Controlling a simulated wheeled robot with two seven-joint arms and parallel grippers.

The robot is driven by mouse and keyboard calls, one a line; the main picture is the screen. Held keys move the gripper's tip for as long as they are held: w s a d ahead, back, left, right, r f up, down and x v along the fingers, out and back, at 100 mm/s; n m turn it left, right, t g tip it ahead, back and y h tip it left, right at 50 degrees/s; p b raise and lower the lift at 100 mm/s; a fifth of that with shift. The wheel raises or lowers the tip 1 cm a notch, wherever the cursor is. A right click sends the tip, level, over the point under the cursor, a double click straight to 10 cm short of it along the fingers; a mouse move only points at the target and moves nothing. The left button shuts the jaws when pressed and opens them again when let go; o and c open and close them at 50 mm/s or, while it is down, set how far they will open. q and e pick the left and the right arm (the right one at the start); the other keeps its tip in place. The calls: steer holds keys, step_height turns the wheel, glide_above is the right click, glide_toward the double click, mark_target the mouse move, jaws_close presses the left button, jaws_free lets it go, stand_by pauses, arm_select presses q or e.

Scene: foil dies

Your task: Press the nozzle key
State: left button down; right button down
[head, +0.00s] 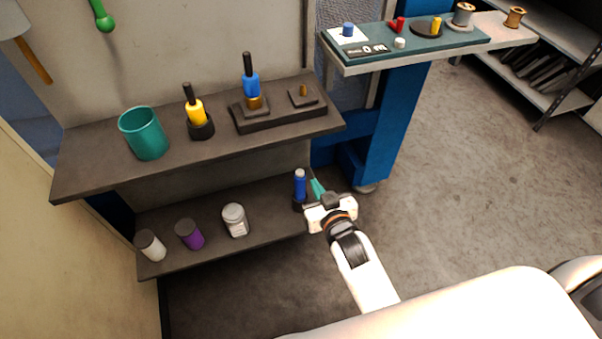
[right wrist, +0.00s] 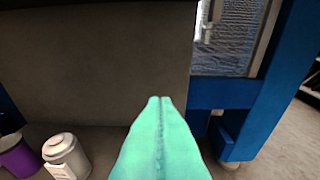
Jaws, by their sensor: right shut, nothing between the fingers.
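I cannot tell for certain which part is the nozzle key. The teal-topped bench (head: 365,57) at the upper right of the head view bears a blue round piece (head: 348,29) on a white card, a red piece (head: 397,25), a small white piece (head: 400,43) and a yellow piece (head: 436,26) on a dark disc. My right gripper (head: 315,182) is shut and empty, its teal fingers pointing up beside the lower shelf's right end, well below and apart from the bench. The fingers meet in the right wrist view (right wrist: 160,98). My left gripper is not in view.
The lower shelf (head: 270,233) holds several containers, with a dark blue bottle (head: 300,186) close by my right fingers. Open floor (head: 470,180) lies right.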

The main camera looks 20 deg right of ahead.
mark_target(300, 173)
steer(key=shift+w, duration=0.15)
